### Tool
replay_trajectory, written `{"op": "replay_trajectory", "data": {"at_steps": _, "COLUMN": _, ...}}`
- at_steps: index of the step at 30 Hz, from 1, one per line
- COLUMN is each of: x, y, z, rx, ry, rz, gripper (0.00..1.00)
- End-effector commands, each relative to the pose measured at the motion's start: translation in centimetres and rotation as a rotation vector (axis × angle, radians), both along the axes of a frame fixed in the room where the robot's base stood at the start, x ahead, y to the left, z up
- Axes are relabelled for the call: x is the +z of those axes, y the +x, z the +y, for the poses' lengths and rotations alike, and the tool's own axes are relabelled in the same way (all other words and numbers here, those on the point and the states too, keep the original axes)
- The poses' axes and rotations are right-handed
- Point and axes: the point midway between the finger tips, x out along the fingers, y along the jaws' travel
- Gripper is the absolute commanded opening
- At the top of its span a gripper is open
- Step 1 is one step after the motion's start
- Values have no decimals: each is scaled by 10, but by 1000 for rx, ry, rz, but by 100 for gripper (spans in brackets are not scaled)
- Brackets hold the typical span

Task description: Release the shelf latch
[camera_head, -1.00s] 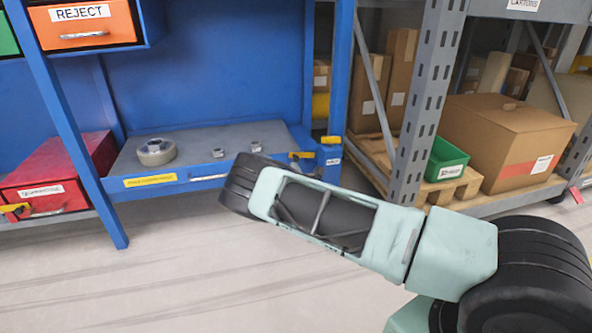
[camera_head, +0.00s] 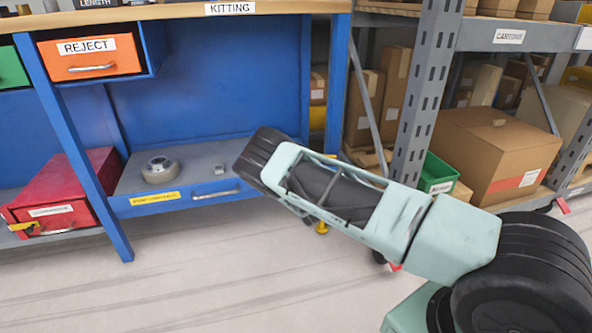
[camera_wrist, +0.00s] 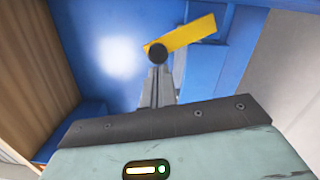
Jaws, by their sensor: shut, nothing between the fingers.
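In the wrist view a yellow latch lever (camera_wrist: 188,34) with a round black knob (camera_wrist: 157,53) at its left end stands out against blue metal. My gripper (camera_wrist: 159,72) is shut and empty, its tips right at the black knob. I cannot tell whether they touch it. In the head view my arm covers the right end of the grey lower shelf (camera_head: 190,160) and hides my gripper and most of the latch area. A small yellow piece (camera_head: 321,227) shows below my arm.
A metal ring part (camera_head: 160,170) and a small nut sit on the shelf. A red bin (camera_head: 65,190) is at left. Right of a grey rack post (camera_head: 425,90) are a green bin (camera_head: 437,172) and a carton (camera_head: 497,155). The floor in front is clear.

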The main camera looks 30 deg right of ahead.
Motion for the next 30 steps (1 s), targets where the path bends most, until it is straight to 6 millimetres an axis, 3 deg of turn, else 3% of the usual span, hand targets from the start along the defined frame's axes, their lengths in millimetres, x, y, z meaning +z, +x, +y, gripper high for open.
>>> {"op": "replay_trajectory", "data": {"at_steps": 8, "x": 10, "y": -3, "z": -11, "rx": -1, "ry": 170, "rz": -48, "gripper": 0}}
{"op": "replay_trajectory", "data": {"at_steps": 30, "x": 13, "y": -5, "z": -18, "rx": 0, "ry": 162, "rz": -47, "gripper": 0}}
